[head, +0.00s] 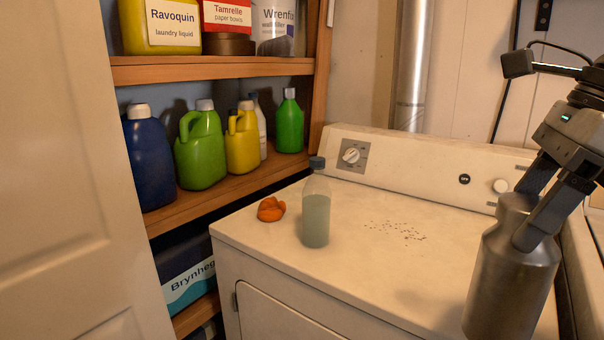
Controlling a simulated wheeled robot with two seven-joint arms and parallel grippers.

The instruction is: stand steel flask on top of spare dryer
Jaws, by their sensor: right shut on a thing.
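The steel flask (508,285) is a grey metal bottle with a narrow neck, upright at the lower right of the head view. My right gripper (520,222) is shut on the flask near its neck and shoulder. The spare dryer (362,277) is the white machine with a control panel and knobs along its back. The flask shows in front of the dryer's right part; its base is cut off by the frame edge, so I cannot tell whether it touches the top. My left gripper is not in view.
A clear bottle of pale liquid (316,215) with a dark cap and an orange lump (271,209) stand on the dryer's left part. Dark specks (396,231) lie mid-top. Wooden shelves (240,183) with several jugs are at left, beside a white door (70,190). The dryer's front middle is clear.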

